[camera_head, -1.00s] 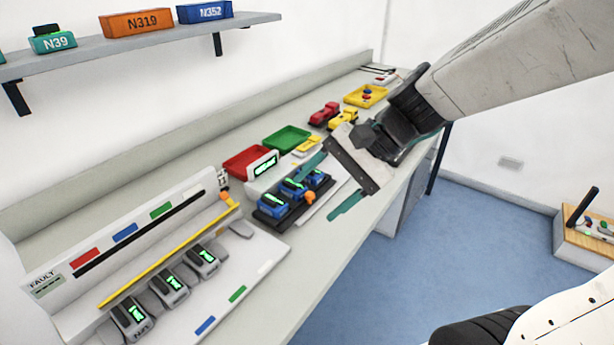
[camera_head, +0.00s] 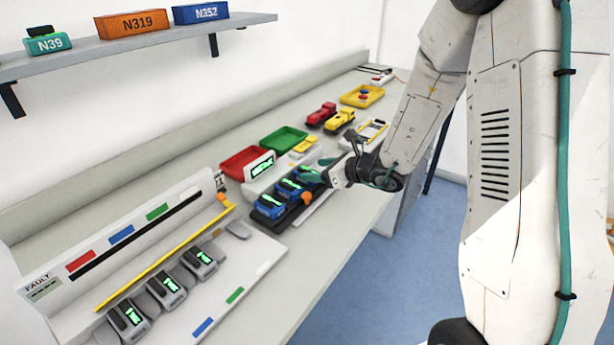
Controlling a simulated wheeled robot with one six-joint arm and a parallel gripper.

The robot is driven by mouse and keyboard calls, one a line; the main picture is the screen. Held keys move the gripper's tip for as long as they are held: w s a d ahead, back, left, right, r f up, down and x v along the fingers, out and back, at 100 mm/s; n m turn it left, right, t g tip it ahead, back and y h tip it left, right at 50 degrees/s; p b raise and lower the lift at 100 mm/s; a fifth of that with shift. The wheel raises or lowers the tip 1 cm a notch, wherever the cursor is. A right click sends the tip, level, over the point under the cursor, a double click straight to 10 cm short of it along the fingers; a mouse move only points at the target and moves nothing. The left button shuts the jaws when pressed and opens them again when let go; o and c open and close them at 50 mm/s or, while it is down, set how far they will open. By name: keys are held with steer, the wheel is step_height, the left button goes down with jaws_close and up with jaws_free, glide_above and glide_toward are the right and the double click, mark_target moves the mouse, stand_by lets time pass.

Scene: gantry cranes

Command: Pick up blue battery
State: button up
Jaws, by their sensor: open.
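Several blue batteries with green displays sit in a row on a dark holder on the bench. The nearest blue battery (camera_head: 269,206) and the middle blue battery (camera_head: 291,187) show clearly. The farthest blue battery (camera_head: 306,173) is partly hidden by my gripper. My gripper (camera_head: 318,170) is open, with its teal fingers at the far end of the row, beside or over that farthest battery. I cannot tell whether the fingers touch it. No battery is visibly lifted.
Grey batteries (camera_head: 165,287) stand on the white fault station (camera_head: 240,258) at near left. A red tray (camera_head: 240,160) and green tray (camera_head: 283,139) lie behind the row. Red and yellow toy vehicles (camera_head: 340,120) stand farther back. A shelf (camera_head: 130,47) hangs above.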

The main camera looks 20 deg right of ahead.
mark_target(305, 170)
steer(key=x, duration=0.4)
steer(key=shift+w+a+f, duration=0.2)
steer(key=shift+w+a, duration=0.05)
steer(key=shift+a, duration=0.05)
steer(key=c, duration=1.2)
steer(key=shift+r, duration=0.1)
